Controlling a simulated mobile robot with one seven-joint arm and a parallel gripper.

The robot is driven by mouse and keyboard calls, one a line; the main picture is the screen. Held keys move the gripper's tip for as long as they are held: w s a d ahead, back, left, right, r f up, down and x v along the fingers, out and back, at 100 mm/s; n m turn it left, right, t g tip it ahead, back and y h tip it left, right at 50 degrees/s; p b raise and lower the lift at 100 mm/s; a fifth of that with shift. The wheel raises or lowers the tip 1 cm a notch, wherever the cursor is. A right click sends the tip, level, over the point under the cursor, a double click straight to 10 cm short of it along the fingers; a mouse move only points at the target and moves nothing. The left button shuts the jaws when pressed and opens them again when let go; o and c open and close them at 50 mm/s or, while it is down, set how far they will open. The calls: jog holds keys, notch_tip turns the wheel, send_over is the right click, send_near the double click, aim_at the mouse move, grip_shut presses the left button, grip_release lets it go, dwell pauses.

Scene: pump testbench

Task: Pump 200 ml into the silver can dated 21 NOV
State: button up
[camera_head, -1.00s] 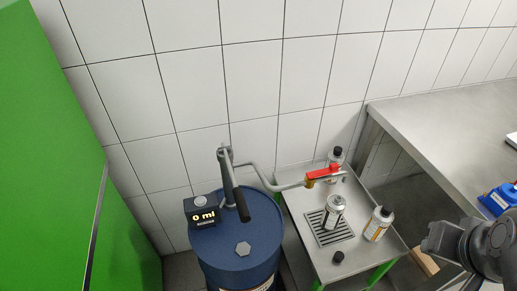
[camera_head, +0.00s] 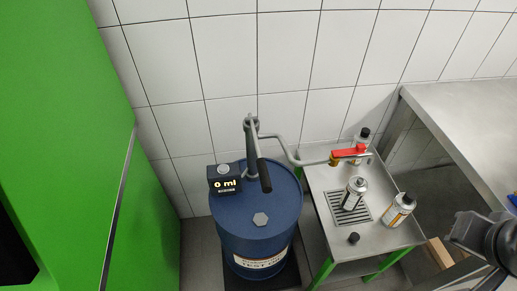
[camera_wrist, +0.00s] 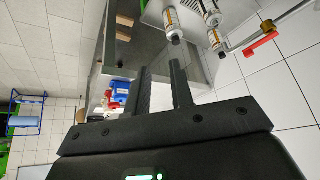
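A blue drum (camera_head: 232,222) carries a grey hand pump with a black handle (camera_head: 264,176) and a display (camera_head: 225,184) reading 0 ml. Its pipe ends in a spout with a red valve lever (camera_head: 349,153). A silver can (camera_head: 351,195) stands on the tray's grate near the spout, another with an orange label (camera_head: 398,211) stands right of it, and a third (camera_head: 361,140) is behind the spout. The dates are too small to read. My gripper (camera_wrist: 160,68) is open and empty, apart from the cans; it also shows at the right edge in the head view (camera_head: 462,236).
A black cap (camera_head: 353,238) lies on the steel tray table (camera_head: 330,255). A steel bench (camera_head: 460,130) with a blue item stands at right. A green cabinet (camera_head: 75,130) is at left, and a tiled wall closes the back.

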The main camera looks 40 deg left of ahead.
grip_shut()
dwell(1.4)
